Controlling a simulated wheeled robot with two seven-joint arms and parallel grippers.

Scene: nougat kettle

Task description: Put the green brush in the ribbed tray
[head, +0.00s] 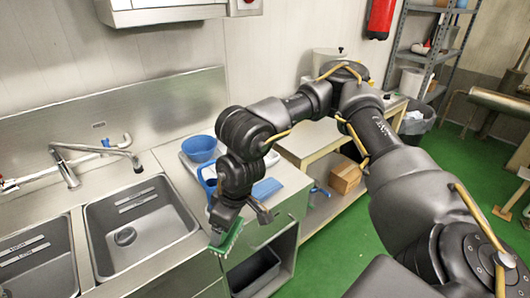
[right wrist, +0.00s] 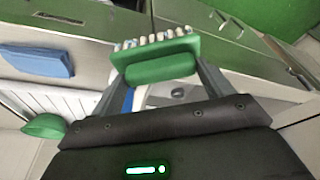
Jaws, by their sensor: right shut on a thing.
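The green brush (right wrist: 158,68) with pale bristles is clamped between the two fingers of my right gripper (right wrist: 158,85) in the right wrist view. In the head view the brush (head: 228,238) is held above the front edge of the steel counter, right of the sink. My right gripper (head: 226,218) is partly hidden by its own wrist there. My left gripper is out of view.
A blue bowl (head: 199,148) sits at the tray. A blue cloth or sponge (head: 266,188) lies on the counter to its right. The sink basin (head: 140,225) opens to the left. A dark bin (head: 254,272) stands under the counter. A green rounded thing (right wrist: 45,127) shows at left.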

